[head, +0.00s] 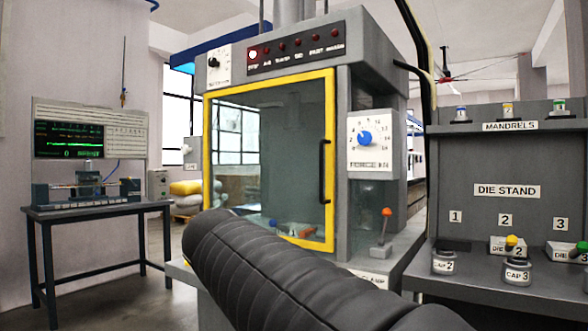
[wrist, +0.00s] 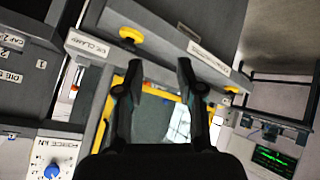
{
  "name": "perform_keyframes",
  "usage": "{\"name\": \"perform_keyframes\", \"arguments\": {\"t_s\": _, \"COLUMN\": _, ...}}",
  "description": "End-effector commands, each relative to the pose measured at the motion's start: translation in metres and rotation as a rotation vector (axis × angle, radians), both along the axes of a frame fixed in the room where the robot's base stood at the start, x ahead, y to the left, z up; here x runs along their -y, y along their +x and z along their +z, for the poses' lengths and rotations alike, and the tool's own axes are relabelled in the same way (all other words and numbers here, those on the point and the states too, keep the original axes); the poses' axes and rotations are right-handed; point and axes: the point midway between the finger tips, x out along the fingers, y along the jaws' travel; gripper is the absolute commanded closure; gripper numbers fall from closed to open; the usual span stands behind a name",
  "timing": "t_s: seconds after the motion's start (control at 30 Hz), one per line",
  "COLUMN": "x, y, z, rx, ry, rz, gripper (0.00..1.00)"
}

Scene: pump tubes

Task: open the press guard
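The press guard (head: 270,76) is a clear panel in a yellow frame on the front of the grey press. It looks shut, flush with the press front. Its black upright handle (head: 325,172) is on the right side of the frame. In the wrist view, part of the yellow frame (wrist: 107,112) shows beyond my gripper, with the picture turned over. My gripper (wrist: 157,68) is open and empty, its two black fingers well apart. It does not touch the handle in any view. In the head view my arm hides the gripper and the guard's lower left edge.
A blue dial (head: 366,138) and an orange-knobbed lever (head: 386,226) are right of the guard. The die stand (head: 470,165), with caps and dies, stands at far right. A bench (head: 95,210) with a test unit is at left. Yellow knobs (wrist: 130,35) show near my fingertips.

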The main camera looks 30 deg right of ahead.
Motion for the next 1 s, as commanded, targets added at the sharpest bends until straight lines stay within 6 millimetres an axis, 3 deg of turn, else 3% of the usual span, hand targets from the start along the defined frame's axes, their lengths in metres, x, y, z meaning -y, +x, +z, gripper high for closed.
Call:
{"name": "perform_keyframes", "arguments": {"t_s": 0.03, "x": 0.014, "y": 0.022, "z": 0.025, "rx": 0.045, "ry": -0.05, "rz": -0.063, "gripper": 0.63}}
{"name": "perform_keyframes", "arguments": {"t_s": 0.2, "x": 0.058, "y": 0.073, "z": 0.112, "rx": 0.254, "ry": -0.217, "rz": -0.293, "gripper": 0.63}}
{"name": "perform_keyframes", "arguments": {"t_s": 0.3, "x": 0.077, "y": 0.094, "z": 0.156, "rx": 0.392, "ry": -0.305, "rz": -0.413, "gripper": 0.63}}
{"name": "perform_keyframes", "arguments": {"t_s": 0.43, "x": 0.092, "y": 0.11, "z": 0.2, "rx": 0.552, "ry": -0.396, "rz": -0.528, "gripper": 0.63}}
{"name": "perform_keyframes", "arguments": {"t_s": 0.63, "x": 0.1, "y": 0.117, "z": 0.234, "rx": 0.692, "ry": -0.467, "rz": -0.615, "gripper": 0.63}}
{"name": "perform_keyframes", "arguments": {"t_s": 0.83, "x": 0.114, "y": 0.119, "z": 0.239, "rx": 0.711, "ry": -0.478, "rz": -0.628, "gripper": 0.63}}
{"name": "perform_keyframes", "arguments": {"t_s": 1.0, "x": 0.142, "y": 0.124, "z": 0.24, "rx": 0.71, "ry": -0.479, "rz": -0.629, "gripper": 0.63}}
